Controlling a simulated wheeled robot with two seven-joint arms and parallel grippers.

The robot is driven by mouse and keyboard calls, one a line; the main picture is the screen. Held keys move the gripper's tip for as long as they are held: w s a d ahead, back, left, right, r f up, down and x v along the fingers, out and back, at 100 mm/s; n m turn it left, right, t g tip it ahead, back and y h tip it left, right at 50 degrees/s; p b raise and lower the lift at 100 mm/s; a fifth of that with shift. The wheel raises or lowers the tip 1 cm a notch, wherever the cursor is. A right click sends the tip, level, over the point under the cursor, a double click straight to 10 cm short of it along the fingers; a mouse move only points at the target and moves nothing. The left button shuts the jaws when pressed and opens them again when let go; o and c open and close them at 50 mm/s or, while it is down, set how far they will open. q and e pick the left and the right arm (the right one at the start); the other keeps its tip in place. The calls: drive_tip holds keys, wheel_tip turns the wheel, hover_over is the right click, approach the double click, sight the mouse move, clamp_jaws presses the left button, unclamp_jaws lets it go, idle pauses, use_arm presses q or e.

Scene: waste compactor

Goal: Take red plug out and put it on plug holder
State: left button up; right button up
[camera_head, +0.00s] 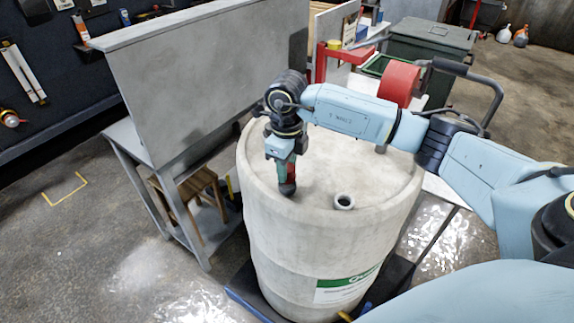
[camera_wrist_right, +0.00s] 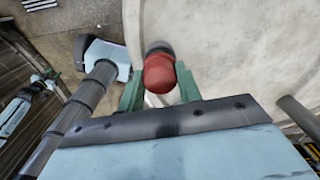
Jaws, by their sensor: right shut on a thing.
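My right gripper (camera_head: 284,166) points down over the near left part of the barrel top. It is shut on the red plug (camera_head: 287,187), which has a dark lower end. In the wrist view the red plug (camera_wrist_right: 159,73) sits between the green fingers of my right gripper (camera_wrist_right: 160,88). I cannot tell whether the plug touches the barrel top. The pale barrel (camera_head: 315,235) has an open round port (camera_head: 344,201) to the right of the plug. I cannot pick out the plug holder for certain. My left gripper is not in view.
A grey bench with a tall panel (camera_head: 205,75) stands left of the barrel, with a wooden stool (camera_head: 190,190) under it. A red cylinder (camera_head: 398,82) and a dark green bin (camera_head: 430,45) stand behind my right arm. Open floor lies at the left front.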

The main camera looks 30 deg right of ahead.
drive_tip(key=shift+f+b, duration=0.95)
drive_tip(key=shift+f, duration=0.3)
idle(0.3)
drive_tip(key=o, duration=1.2)
drive_tip(key=shift+c, duration=0.4)
drive_tip(key=shift+r, duration=0.1)
drive_tip(key=shift+c, duration=0.2)
drive_tip(key=shift+r+p, duration=2.3)
drive_tip(key=shift+r, duration=1.2)
